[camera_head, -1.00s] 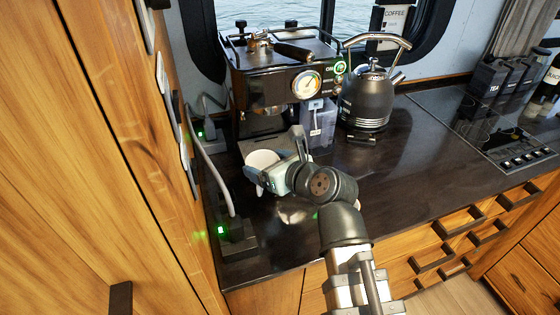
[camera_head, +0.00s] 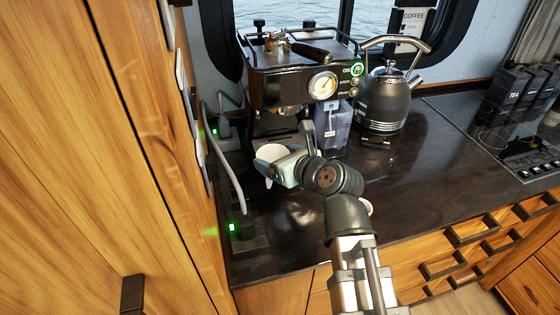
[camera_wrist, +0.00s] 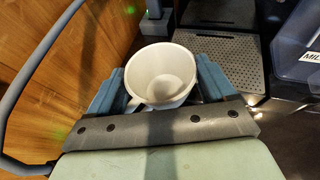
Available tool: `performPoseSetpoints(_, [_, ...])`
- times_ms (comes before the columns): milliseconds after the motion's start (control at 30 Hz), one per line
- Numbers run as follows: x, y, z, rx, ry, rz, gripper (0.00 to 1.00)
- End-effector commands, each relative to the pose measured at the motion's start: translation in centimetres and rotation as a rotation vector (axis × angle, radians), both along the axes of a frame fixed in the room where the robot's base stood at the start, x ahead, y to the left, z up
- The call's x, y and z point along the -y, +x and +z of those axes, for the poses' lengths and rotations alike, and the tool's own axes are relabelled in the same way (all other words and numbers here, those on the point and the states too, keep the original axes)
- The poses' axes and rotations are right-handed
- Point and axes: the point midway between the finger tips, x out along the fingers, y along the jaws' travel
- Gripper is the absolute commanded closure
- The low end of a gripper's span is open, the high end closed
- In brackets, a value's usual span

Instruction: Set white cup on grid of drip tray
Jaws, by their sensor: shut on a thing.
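The white cup (camera_head: 268,153) is held between the fingers of my gripper (camera_head: 282,170), in front of the espresso machine's lower left. In the wrist view the cup (camera_wrist: 160,72) has its open mouth facing the camera, and blue-grey fingers (camera_wrist: 160,90) press on both sides of it. The drip tray's perforated metal grid (camera_wrist: 222,62) shows to the right of the cup in the wrist view. The cup appears beside the grid there, not over it. In the head view the gripper and cup hide much of the tray. The height of the cup above the counter is hard to tell.
The espresso machine (camera_head: 300,75) stands above the tray. A translucent container (camera_head: 333,125) and a dark kettle (camera_head: 384,100) stand to its right. A grey cable (camera_head: 222,170) and a socket (camera_head: 245,237) lie at left by the wooden wall. Dark counter (camera_head: 430,165) is clear at right.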

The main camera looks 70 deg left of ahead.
Motion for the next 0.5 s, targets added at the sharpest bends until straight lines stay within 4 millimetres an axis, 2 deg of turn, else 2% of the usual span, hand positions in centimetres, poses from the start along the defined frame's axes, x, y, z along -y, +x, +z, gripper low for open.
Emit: performPoseSetpoints(500, [-3.9,0.0,-0.4,0.000,0.001,0.000,0.52])
